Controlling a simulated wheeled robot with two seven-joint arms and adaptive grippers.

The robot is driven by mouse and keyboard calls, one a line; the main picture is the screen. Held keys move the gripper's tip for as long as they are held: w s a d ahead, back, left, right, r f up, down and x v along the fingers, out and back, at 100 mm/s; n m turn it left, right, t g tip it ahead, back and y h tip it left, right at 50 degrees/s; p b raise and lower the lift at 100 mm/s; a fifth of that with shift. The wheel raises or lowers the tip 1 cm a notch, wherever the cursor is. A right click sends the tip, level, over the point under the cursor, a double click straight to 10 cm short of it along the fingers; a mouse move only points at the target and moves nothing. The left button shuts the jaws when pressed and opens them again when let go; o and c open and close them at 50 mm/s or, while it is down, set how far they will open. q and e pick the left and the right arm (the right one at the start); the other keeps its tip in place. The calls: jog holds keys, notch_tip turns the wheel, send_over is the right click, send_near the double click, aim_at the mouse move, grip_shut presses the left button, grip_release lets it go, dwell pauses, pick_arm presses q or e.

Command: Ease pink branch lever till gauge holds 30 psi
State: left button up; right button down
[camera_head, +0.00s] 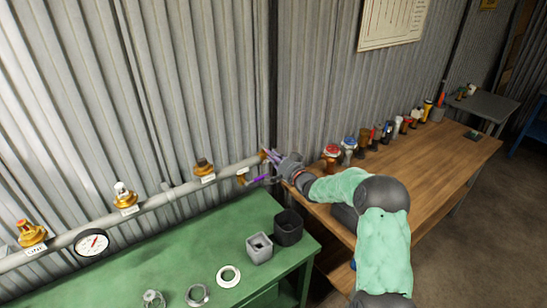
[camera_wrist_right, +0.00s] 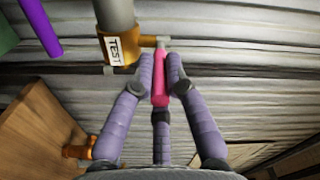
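The pink branch lever (camera_wrist_right: 160,82) sticks out from a brass fitting (camera_wrist_right: 118,46) labelled TEST in the right wrist view. My right gripper (camera_wrist_right: 160,68) has its purple-grey fingers closed in on both sides of the lever. In the head view my right gripper (camera_head: 274,160) is at the right end of the grey pipe, and the lever is hidden there. The round gauge (camera_head: 92,242) is on the pipe at the left; its needle points up and right, but its numbers are too small to read. My left gripper is out of view.
A purple bar (camera_wrist_right: 40,28) lies left of the fitting. Several brass valves, one being this capped one (camera_head: 124,195), line the pipe (camera_head: 160,200). A green bench (camera_head: 170,265) bears rings and two cups. A wooden table (camera_head: 430,150) with several fittings stands right.

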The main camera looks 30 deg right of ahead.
jog(key=shift+w+a+f+m+g+h+b, duration=0.1)
jog(key=shift+a+m+g+h+b, duration=0.15)
jog(key=shift+a+m+h+b, duration=0.95)
jog(key=shift+w+a+m+g+h+b, duration=0.1)
jog(key=shift+m+g+h+b, duration=0.2)
jog(key=shift+m+h+b, duration=1.05)
jog(key=shift+w+a+f+m+g+h+b, duration=0.1)
jog(key=shift+a+m+g+h+b, duration=0.4)
jog(key=shift+h, duration=1.55)
jog(key=shift+a+h, duration=0.2)
jog(key=shift+h, duration=0.1)
jog(key=c, duration=1.3)
grip_release()
jog(key=shift+r, duration=0.1)
jog(key=shift+o, duration=0.2)
jog(key=v, duration=1.2)
